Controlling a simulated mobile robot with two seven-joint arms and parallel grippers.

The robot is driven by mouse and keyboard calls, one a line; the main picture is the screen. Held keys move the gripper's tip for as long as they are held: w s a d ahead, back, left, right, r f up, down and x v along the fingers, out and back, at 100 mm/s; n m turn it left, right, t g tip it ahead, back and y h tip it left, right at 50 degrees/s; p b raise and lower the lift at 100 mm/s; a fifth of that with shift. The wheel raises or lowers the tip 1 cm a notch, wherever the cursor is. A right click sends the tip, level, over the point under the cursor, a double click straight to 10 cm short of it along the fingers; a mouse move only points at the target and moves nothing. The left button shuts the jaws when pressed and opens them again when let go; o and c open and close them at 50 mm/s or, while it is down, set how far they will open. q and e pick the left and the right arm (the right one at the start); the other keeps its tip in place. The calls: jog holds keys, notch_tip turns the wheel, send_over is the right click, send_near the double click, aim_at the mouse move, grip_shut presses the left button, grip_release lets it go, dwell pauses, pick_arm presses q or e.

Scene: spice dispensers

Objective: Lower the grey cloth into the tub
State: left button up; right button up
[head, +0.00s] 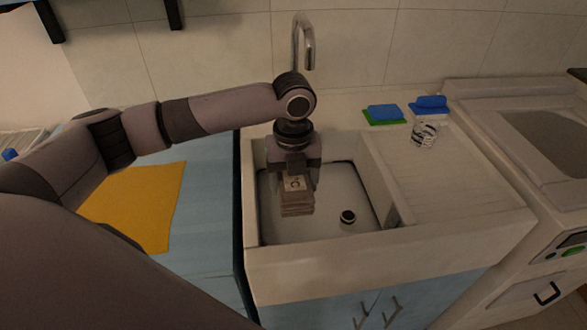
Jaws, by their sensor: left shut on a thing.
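The grey cloth (297,205) looks like a folded, brownish-grey stack. My left gripper (296,184) points down and is shut on it. The cloth hangs inside the outline of the pale sink basin, which I take for the tub (330,232). Its height above the basin floor is hard to tell. The cloth and gripper hide part of the basin's left side. My right gripper is not in view.
A faucet (303,40) rises behind the basin. Blue and green sponges (384,114) and a patterned glass (423,133) stand on the right ledge. A yellow cloth (135,205) lies on the blue counter at left. The drainboard's front is clear.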

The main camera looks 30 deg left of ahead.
pick_arm(q)
notch_tip(320, 180, down, 5)
jog(key=shift+r+b, duration=0.2)
jog(key=shift+b, duration=0.7)
jog(key=shift+f+b, duration=3.65)
jog(key=shift+f, duration=3.4)
jog(key=o, duration=1.2)
jog(key=shift+o, duration=0.2)
notch_tip(320, 180, up, 7)
jog(key=shift+p, duration=0.3)
